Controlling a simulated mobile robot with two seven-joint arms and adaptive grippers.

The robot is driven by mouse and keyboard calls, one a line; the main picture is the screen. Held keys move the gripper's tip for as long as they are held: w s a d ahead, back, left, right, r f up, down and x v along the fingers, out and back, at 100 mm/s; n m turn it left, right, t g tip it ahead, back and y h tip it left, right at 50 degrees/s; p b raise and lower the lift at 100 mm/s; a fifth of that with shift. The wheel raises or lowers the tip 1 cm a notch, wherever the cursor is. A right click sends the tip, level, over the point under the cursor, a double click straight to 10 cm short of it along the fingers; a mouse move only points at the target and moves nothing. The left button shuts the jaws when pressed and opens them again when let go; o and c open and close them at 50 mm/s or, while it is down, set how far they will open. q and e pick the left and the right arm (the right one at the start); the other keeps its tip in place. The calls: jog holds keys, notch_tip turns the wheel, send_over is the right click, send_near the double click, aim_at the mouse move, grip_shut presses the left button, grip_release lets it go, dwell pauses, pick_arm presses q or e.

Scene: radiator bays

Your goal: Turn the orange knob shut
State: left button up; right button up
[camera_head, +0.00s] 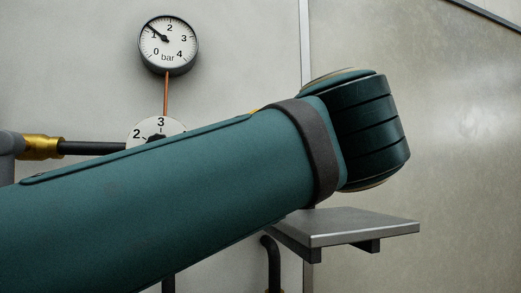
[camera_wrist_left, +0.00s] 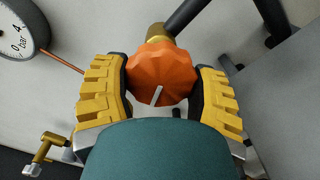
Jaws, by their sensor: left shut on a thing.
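The orange knob (camera_wrist_left: 163,70) is faceted, with a white pointer line on its face that points down and slightly left in the left wrist view. My left gripper (camera_wrist_left: 162,82), with yellow ribbed fingers and dark pads, is shut on the knob, one finger on each side. In the head view my teal left arm crosses the picture and hides the knob and the gripper. A white dial plate (camera_head: 146,131) with the numbers 2 and 3 shows above the arm; the rest of it is covered. My right gripper is in neither view.
A round bar gauge (camera_head: 168,45) on the wall has its needle near 1. A dark pipe with a brass fitting (camera_head: 41,147) runs in from the left. A grey shelf (camera_head: 345,228) juts out below my arm. A small brass tap (camera_wrist_left: 45,150) shows at lower left in the wrist view.

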pick_arm(q)
jog(key=shift+f, duration=0.15)
jog(key=o, duration=1.2)
